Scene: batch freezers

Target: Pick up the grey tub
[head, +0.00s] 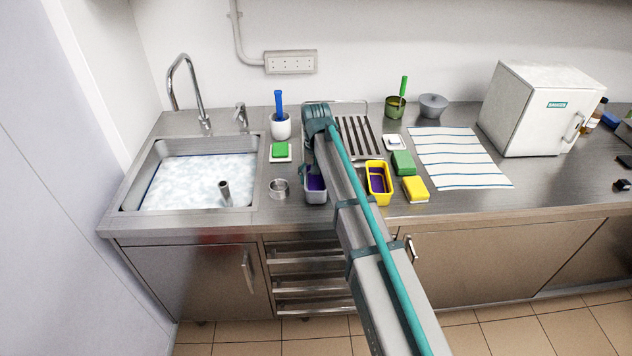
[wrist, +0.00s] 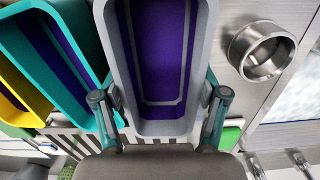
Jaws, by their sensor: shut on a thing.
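The grey tub (head: 316,196) stands on the steel counter in the head view, purple inside, with its right side partly covered by my arm. In the wrist view the grey tub (wrist: 203,42) is upright between the two fingers of my gripper (wrist: 160,97). The fingers are shut on its opposite outer sides. I cannot tell whether the tub still touches the counter.
A teal tub (wrist: 84,40) is close to the left of the grey tub, then a yellow tub (head: 379,196). A steel ring-like cup (head: 279,188) is on the other side. The sink (head: 127,185) is at left. A yellow sponge (head: 415,188) and green block (head: 403,162) lie right.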

